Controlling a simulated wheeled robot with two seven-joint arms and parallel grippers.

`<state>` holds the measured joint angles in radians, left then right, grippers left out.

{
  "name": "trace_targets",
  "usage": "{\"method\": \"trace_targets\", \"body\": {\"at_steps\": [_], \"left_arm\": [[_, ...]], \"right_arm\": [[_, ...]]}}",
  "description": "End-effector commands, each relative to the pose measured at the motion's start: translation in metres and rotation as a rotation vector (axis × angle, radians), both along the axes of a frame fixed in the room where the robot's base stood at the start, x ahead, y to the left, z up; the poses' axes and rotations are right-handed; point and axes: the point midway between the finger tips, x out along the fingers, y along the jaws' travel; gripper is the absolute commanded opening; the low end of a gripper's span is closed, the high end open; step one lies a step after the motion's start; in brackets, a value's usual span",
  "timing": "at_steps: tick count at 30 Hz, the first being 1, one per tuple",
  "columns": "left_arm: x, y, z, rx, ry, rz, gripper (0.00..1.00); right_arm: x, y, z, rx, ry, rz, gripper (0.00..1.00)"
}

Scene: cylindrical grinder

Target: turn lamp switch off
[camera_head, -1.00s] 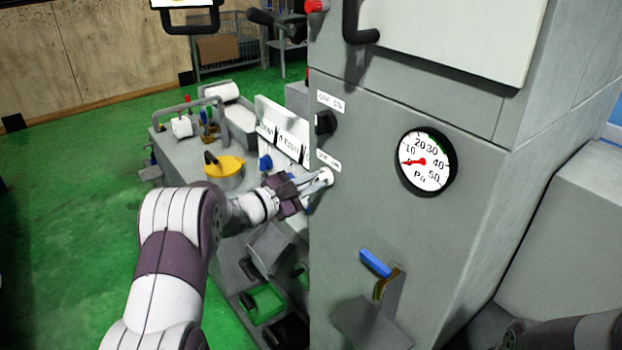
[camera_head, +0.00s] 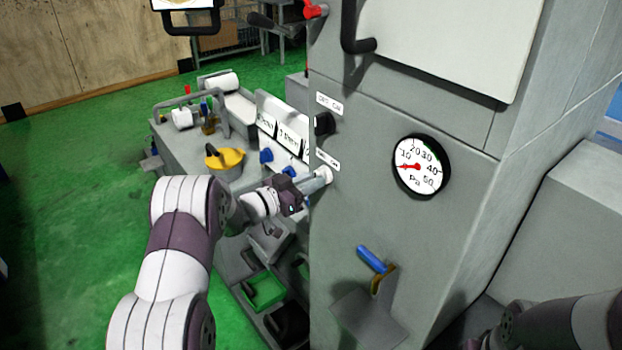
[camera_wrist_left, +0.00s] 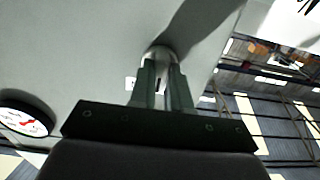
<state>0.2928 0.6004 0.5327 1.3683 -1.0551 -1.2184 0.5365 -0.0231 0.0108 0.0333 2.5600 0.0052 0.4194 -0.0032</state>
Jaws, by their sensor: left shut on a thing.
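The lamp switch (camera_head: 327,175) is a small pale knob on the front of the grey machine cabinet (camera_head: 350,220), just below a small white label (camera_head: 327,158). My left gripper (camera_head: 318,180) is at this knob, its fingers pointing right towards the panel. In the left wrist view the two fingers (camera_wrist_left: 165,75) are closed around the round metallic knob (camera_wrist_left: 160,52), one on each side. The fingers hide much of the knob, so its on or off position cannot be read. My right gripper is out of view; only part of my right arm shows at the lower right.
A black knob (camera_head: 325,123) sits above the switch. A round pressure gauge (camera_head: 420,167) and a blue-handled lever (camera_head: 372,259) are to the right. A bench with a yellow-topped container (camera_head: 225,159) stands left. Green floor (camera_head: 80,210) is open at far left.

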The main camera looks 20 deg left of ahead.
Motion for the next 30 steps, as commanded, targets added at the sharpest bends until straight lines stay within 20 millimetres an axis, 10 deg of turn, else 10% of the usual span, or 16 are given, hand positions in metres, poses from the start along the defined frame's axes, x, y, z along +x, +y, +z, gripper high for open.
{"method": "trace_targets", "body": {"at_steps": [16, 19, 30], "left_arm": [[-0.0001, 0.0002, -0.0002, -0.022, 0.017, 0.001, 0.0], [-0.0001, 0.0002, -0.0001, -0.021, 0.017, 0.0, 0.43], [-0.0062, 0.0054, -0.0014, -0.02, 0.015, 0.001, 0.43]], "right_arm": [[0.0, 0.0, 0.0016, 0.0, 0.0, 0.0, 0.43], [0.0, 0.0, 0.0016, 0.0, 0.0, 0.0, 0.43], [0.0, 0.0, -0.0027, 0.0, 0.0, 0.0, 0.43]]}}
